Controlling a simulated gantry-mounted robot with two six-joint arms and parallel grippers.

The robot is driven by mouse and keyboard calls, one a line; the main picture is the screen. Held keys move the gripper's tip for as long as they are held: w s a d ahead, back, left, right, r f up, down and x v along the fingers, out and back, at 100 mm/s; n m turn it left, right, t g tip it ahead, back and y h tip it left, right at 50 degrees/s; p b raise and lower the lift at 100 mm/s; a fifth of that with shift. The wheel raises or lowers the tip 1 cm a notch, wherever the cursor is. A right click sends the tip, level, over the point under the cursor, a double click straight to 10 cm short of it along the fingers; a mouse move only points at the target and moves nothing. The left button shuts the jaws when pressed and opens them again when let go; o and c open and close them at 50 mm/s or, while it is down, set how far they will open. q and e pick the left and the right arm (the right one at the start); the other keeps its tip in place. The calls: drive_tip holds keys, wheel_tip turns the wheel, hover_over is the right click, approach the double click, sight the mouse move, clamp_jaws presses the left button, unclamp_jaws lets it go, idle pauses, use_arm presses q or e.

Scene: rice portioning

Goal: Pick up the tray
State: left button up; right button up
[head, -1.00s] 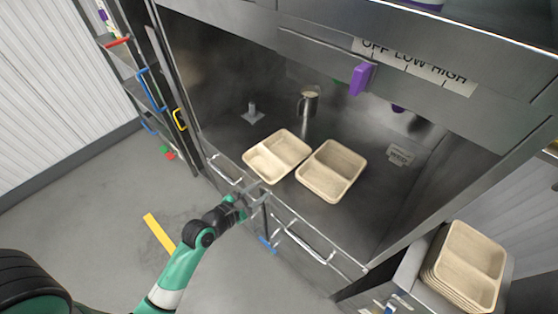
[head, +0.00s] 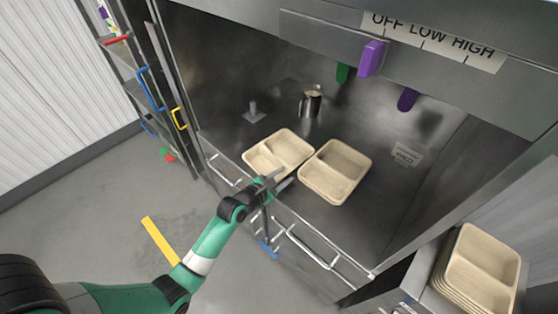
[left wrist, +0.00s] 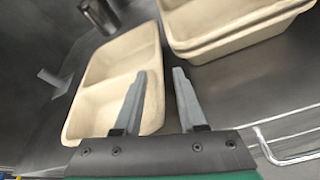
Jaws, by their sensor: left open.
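Two beige two-compartment trays lie side by side on the steel work surface. The left tray (head: 291,147) is partly hidden by my left gripper (head: 283,181) in the head view. The right tray (head: 335,170) is just beside it. My left gripper is open and empty at the left tray's near end. In the left wrist view, one finger of the gripper (left wrist: 160,82) overlaps the left tray (left wrist: 113,62) near its wall, and the other is outside it over bare steel. I cannot tell whether a finger touches. The right tray (left wrist: 225,30) looks stacked, with two rims showing.
A stack of similar trays (head: 478,262) stands at the lower right. A metal cup (head: 311,101) and a small metal post (head: 254,113) are behind the trays. Metal handles (head: 312,250) run along the counter's front. Purple and green knobs hang above.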

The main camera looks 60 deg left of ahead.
use_arm(q)
clamp_jaws()
idle(1.4)
